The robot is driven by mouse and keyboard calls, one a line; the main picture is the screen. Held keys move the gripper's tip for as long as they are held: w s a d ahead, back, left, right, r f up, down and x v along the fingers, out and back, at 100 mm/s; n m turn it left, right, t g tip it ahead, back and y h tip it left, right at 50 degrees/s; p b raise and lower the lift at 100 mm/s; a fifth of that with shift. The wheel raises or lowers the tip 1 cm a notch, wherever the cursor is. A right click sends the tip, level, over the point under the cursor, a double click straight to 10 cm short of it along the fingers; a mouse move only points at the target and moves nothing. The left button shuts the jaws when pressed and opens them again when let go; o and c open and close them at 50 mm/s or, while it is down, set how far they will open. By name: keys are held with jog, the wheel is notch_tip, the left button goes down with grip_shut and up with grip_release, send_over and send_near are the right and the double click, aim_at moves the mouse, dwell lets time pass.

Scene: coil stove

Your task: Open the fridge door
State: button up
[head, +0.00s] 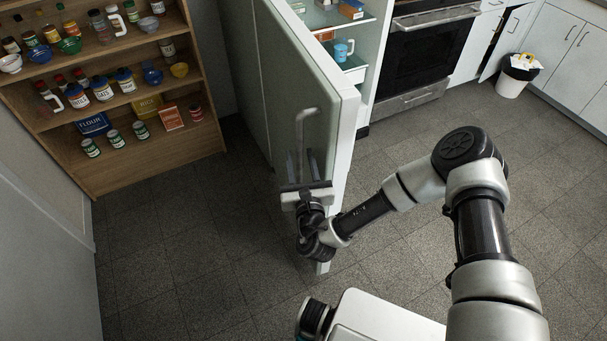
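The fridge door (330,110) stands swung well out from the fridge (367,60), with its edge toward me. Shelves inside the fridge show to the right of the door. The light grey bar handle (299,130) is on the door's left, outer face. My gripper (301,160) is at the lower part of this handle, with one finger to each side of the bar. A gap seems to show between the fingers and the bar, but I cannot tell whether they press on it. The handle's lower end is hidden by my gripper.
A wooden shelf (150,160) with jars, bowls and packets stands left of the door. An oven (430,50) is right of the fridge, and a white bin (513,80) stands farther right. The tiled floor (180,260) around the door is clear.

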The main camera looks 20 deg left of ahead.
jog(key=v, duration=1.7)
